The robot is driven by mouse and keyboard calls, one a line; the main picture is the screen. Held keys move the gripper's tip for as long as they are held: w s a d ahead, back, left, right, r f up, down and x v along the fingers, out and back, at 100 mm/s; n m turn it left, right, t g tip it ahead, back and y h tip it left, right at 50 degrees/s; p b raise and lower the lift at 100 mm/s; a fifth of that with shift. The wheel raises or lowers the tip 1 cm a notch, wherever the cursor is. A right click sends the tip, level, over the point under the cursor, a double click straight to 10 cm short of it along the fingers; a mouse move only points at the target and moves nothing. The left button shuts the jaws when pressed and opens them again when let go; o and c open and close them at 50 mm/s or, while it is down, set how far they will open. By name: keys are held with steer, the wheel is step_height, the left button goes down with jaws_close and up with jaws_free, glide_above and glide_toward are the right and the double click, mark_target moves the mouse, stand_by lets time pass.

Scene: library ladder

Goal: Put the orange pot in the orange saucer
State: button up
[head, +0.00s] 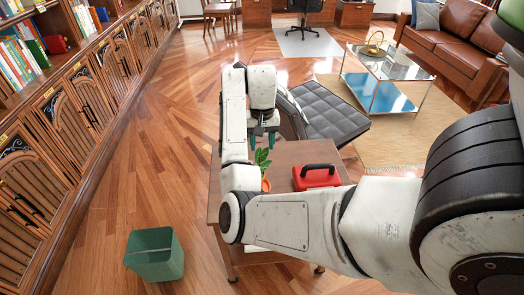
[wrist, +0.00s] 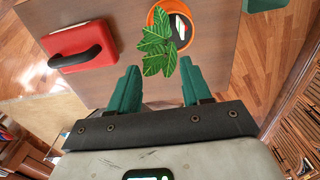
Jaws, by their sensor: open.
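The orange pot (wrist: 152,17) with green leaves stands on the brown table, at the top of the wrist view and cut off by its edge. In the head view only a sliver of orange (head: 266,185) shows beside my arm, with leaves above it. My gripper (wrist: 161,82) is open and empty, its green fingers spread apart, with the leaf tips near the gap. In the head view my gripper (head: 262,138) is over the table's far part, beyond the pot. I cannot make out a separate orange saucer; my arm hides part of the table.
A red case (head: 316,177) with a black handle sits on the table (head: 290,153), right of the pot. A green bin (head: 154,255) stands on the floor at left. A black cushioned seat (head: 330,110) is behind the table.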

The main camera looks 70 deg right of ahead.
step_height(320, 180, up, 6)
steer(key=r+p, duration=0.1)
steer(key=p, duration=0.1)
steer(key=s+a+f+n, duration=0.3)
steer(key=a+f+n, duration=0.1)
steer(key=a, duration=0.7)
steer(key=s+a+f+n, duration=0.3)
steer(key=a+f, duration=0.3)
steer(key=a, duration=0.4)
steer(key=s+a+f+n+t, duration=0.1)
steer(key=s+a+f+n, duration=0.2)
steer(key=a, duration=0.8)
step_height(320, 180, down, 3)
steer(key=n, duration=0.2)
steer(key=shift+s+a+n, duration=0.35)
steer(key=shift+n, duration=0.05)
